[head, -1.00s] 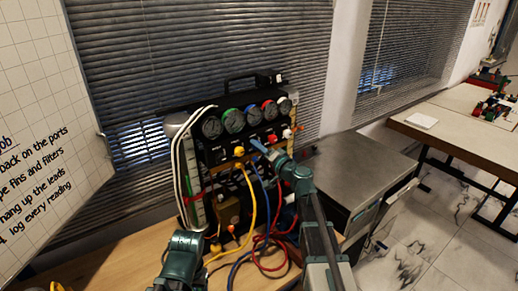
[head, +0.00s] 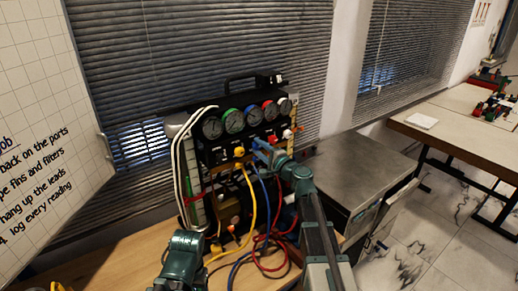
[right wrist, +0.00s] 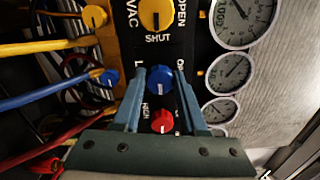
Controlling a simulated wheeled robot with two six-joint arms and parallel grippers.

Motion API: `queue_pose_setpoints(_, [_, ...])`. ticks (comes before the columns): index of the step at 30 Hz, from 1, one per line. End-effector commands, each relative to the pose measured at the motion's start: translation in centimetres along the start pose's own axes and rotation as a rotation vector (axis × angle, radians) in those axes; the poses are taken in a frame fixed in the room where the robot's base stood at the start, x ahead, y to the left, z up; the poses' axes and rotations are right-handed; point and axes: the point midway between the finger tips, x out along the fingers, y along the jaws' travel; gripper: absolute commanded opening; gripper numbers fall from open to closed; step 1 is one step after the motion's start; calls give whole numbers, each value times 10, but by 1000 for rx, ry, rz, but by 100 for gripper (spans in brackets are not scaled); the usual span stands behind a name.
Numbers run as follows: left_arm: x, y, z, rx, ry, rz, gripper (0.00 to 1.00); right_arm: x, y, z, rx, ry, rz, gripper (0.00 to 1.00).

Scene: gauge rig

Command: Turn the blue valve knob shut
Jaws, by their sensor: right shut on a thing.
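The blue valve knob (right wrist: 160,80) sits on the black front panel, between the yellow knob (right wrist: 156,14) and the red knob (right wrist: 163,121) in the right wrist view. A pale mark shows on its lower half there. My right gripper (right wrist: 160,76) has one blue finger on each side of the blue knob and is shut on it. In the head view the right gripper (head: 262,148) reaches the panel from the right and hides the blue knob. A teal part of my left arm shows low in the head view, but its fingers are not visible.
Several round gauges (head: 234,121) line the panel above the knobs. A yellow hose (head: 252,200), blue hoses and red hoses hang in front of the rig. White leads (head: 177,180) hang at its left. A grey cabinet (head: 355,170) stands to the right.

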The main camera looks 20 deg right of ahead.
Motion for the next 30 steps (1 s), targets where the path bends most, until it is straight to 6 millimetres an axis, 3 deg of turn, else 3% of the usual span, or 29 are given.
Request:
queue_pose_setpoints(18, [0,0,0,0,0,0,69,-1,0,0,34,1,1,0])
queue_pose_setpoints(19, [0,0,0,0,0,0,69,-1,0,0,34,1,1,45])
queue_pose_setpoints(21, [0,0,0,0,0,0,69,-1,0,0,34,1,1,58])
queue_pose_setpoints(24, [0,0,0,0,0,0,69,0,0,0,34,1,1,72])
queue_pose_setpoints(30, [0,0,0,0,0,0,69,0,0,0,34,0,0,72])
